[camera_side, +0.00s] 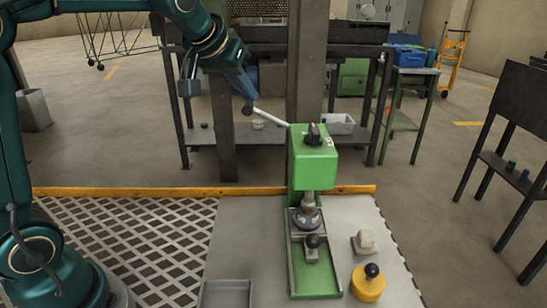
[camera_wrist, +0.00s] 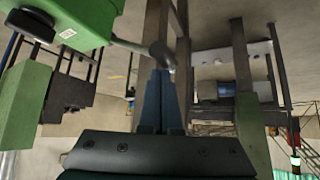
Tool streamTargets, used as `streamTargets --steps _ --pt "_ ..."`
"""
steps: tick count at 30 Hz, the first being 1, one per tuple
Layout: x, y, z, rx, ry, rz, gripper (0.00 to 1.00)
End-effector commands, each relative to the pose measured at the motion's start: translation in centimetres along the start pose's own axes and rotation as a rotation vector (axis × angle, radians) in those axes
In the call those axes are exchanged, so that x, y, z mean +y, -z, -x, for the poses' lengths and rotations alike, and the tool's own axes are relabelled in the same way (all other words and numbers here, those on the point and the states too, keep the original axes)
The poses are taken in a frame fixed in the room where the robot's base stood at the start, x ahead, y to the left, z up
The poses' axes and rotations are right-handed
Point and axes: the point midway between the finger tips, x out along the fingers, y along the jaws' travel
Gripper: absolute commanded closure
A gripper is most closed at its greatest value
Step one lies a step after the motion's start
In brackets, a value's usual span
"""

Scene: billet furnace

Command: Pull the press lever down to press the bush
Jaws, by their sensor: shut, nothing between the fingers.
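The green press (camera_side: 313,160) stands upright on the work surface. Its pale lever (camera_side: 270,117) sticks out to the left and slants slightly upward to a dark knob (camera_side: 247,109). My gripper (camera_side: 248,95) is shut and empty, pointing down, with its fingertips right at the knob. In the wrist view the shut blue fingers (camera_wrist: 161,78) reach to the lever's knob (camera_wrist: 159,52); whether they touch cannot be told. Under the press head, a small brownish part, perhaps the bush (camera_side: 308,205), sits above a dark round seat (camera_side: 306,220).
A yellow round piece with a black knob (camera_side: 367,284) and a pale block (camera_side: 364,242) lie right of the press. A grey tray (camera_side: 225,294) is at the front left. A dark bench (camera_side: 270,60) stands behind. The space below the lever looks clear.

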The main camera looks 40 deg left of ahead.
Motion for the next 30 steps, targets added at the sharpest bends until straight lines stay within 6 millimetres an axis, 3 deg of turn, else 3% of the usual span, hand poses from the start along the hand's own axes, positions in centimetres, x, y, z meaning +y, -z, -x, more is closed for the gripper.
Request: streamTargets --steps 30 --pt "-0.46 -0.86 -0.52 -0.001 0.0 -0.001 1.0"
